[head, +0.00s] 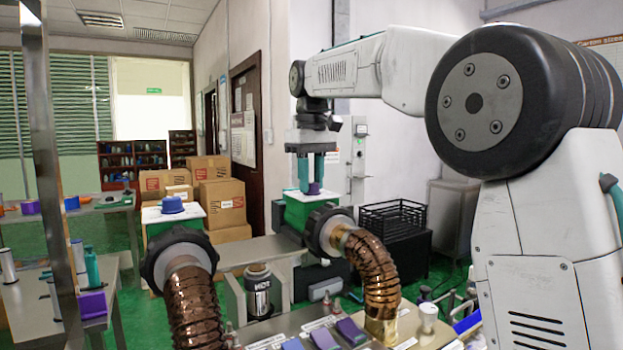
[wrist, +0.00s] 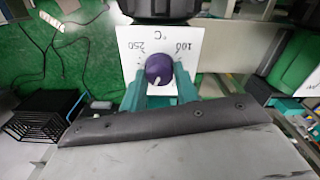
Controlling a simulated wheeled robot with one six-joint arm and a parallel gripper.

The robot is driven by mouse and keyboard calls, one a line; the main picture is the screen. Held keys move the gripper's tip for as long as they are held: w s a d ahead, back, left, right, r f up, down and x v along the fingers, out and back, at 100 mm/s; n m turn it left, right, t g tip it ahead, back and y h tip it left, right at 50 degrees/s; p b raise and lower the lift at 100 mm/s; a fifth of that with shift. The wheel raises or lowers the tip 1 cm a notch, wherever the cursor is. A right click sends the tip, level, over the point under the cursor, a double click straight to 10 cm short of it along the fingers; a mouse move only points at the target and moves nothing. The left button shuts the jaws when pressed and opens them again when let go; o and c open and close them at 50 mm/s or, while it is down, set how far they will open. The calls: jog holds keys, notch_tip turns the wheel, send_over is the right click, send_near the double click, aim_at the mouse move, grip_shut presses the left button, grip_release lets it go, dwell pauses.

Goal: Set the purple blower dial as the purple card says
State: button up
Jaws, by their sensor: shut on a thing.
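The purple blower dial (wrist: 158,68) is a round knob on a white scale plate (wrist: 128,42), marked °C. In the wrist view the numbers are upside down, 250 on the left and 100 on the right. A white pointer mark on the knob points down and slightly left. My gripper (wrist: 160,74) is shut on the dial, one teal finger on each side. In the head view my gripper (head: 311,184) comes straight down on the dial (head: 315,188) on top of a green box (head: 299,212). I cannot pick out or read the purple card.
Two bronze hoses with dark nozzle rings, left (head: 190,300) and right (head: 375,270), stand in front of the box. A blue dial (head: 172,204) sits on another white-topped box. A canister marked HOT (head: 259,290) stands between the hoses. A black crate (head: 395,218) is right of the gripper.

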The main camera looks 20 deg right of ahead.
aim_at(312, 183)
jog(key=n, duration=0.6)
jog(key=shift+r+n, duration=0.1)
jog(key=shift+n, duration=0.3)
dwell(0.3)
jog(key=o, duration=1)
notch_tip(312, 183, up, 8)
jog(key=shift+f, duration=0.15)
jog(key=shift+s, duration=0.1)
